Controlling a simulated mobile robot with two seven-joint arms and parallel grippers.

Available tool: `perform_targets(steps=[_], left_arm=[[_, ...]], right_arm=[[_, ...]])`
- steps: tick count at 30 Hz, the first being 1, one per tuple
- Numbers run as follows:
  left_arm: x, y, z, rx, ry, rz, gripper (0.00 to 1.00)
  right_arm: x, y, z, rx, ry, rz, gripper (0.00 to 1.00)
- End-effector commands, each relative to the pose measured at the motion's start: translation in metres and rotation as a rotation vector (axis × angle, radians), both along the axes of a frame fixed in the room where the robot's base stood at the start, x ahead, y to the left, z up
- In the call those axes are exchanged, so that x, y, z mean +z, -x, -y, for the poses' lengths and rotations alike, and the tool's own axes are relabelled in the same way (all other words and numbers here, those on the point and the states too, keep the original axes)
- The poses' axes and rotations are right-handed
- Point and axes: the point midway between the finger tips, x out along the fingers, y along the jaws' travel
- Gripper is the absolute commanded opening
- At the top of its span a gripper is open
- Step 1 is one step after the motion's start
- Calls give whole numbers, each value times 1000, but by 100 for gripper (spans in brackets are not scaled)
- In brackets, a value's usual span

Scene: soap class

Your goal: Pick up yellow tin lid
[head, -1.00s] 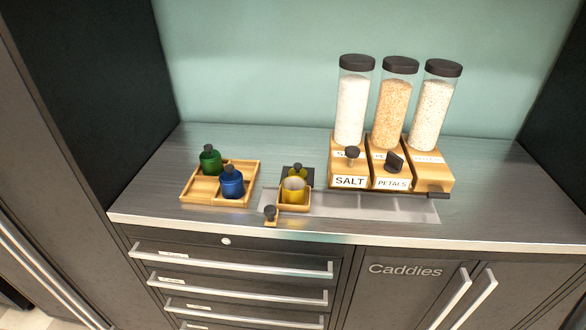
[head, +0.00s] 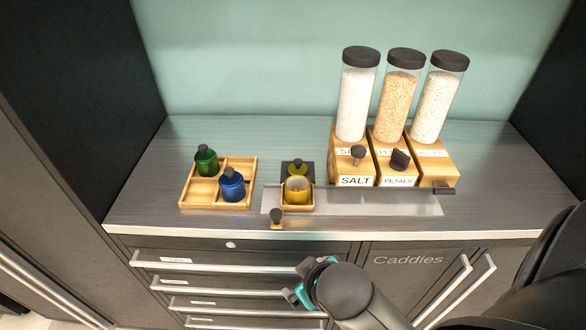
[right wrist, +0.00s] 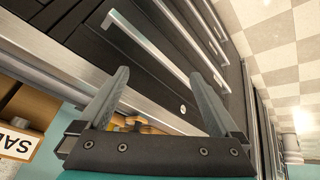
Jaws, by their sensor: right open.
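The yellow tin lid (head: 298,168) with a black knob lies on a dark square piece on the counter, just behind the yellow tin (head: 297,190). The tin is open at the top and sits in a small wooden caddy. My right gripper (head: 303,283) is in front of the drawers, below the counter edge and apart from the lid. Its two fingers (right wrist: 160,100) are spread and empty in the right wrist view, which faces the drawer fronts. The lid is not visible in that view. My left gripper is not in view.
A wooden tray (head: 189,204) with a green tin (head: 206,162) and a blue tin (head: 231,186) stands to the left. Wooden dispensers (head: 352,165) with tall jars stand to the right. A drawer handle (head: 240,267) is close to my gripper.

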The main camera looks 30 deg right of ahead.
Motion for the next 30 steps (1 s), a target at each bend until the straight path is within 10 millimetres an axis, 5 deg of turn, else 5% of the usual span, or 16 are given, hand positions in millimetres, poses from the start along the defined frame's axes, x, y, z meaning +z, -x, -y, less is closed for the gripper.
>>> perform_targets(steps=[1,8,15,22,26,30], left_arm=[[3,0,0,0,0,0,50],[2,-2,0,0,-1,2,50],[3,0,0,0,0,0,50],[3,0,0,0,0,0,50],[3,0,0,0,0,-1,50],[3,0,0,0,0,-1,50]], right_arm=[[31,-25,9,11,51,117,98],[104,-104,27,93,236,506,98],[208,-166,11,308,471,962,98],[294,-182,-50,706,741,1372,98],[310,-176,-87,1001,896,1511,98],[297,-167,-115,1364,1060,1556,98]])
